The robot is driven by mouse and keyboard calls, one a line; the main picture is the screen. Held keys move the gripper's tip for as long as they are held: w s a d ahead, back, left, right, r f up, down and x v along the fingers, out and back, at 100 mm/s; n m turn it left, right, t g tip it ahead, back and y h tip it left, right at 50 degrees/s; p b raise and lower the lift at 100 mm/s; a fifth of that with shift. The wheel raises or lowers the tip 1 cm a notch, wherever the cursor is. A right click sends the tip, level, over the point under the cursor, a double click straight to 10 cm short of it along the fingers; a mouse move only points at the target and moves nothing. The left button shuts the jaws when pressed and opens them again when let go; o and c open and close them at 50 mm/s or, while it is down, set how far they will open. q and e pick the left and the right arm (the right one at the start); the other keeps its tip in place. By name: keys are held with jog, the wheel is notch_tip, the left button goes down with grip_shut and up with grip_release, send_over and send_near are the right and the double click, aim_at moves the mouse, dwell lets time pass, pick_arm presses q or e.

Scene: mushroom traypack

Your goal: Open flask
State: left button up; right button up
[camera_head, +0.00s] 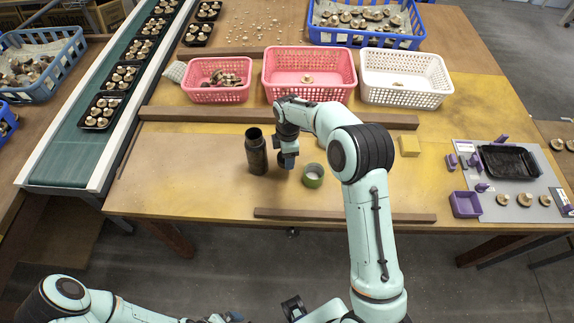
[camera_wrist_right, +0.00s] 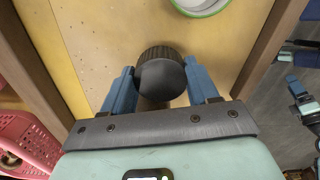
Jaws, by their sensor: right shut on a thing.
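A dark flask (camera_head: 256,153) stands upright on the table in the head view, its top looking like an open dark mouth. My right gripper (camera_head: 288,160) is just to its right, apart from it and above the table. In the right wrist view, my right gripper (camera_wrist_right: 161,88) is shut on a black, ribbed round lid (camera_wrist_right: 161,76) between its blue fingers. The flask is hidden in that view. My left gripper (camera_head: 228,317) is only partly in view at the bottom edge, away from the table; its fingers are too cut off to read.
A green tape roll (camera_head: 313,175) lies right of my right gripper. Wooden bars run behind (camera_head: 190,114) and in front (camera_head: 345,215). Pink baskets (camera_head: 310,92) and a white basket (camera_head: 405,98) stand behind. A yellow block (camera_head: 409,146) lies to the right. Bare table lies left of the flask.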

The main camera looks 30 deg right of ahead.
jog(key=shift+f, duration=2.95)
jog(key=o, duration=1.2)
jog(key=shift+f, duration=0.15)
jog(key=shift+c, duration=0.2)
notch_tip(320, 180, up, 12)
jog(key=shift+r, duration=0.2)
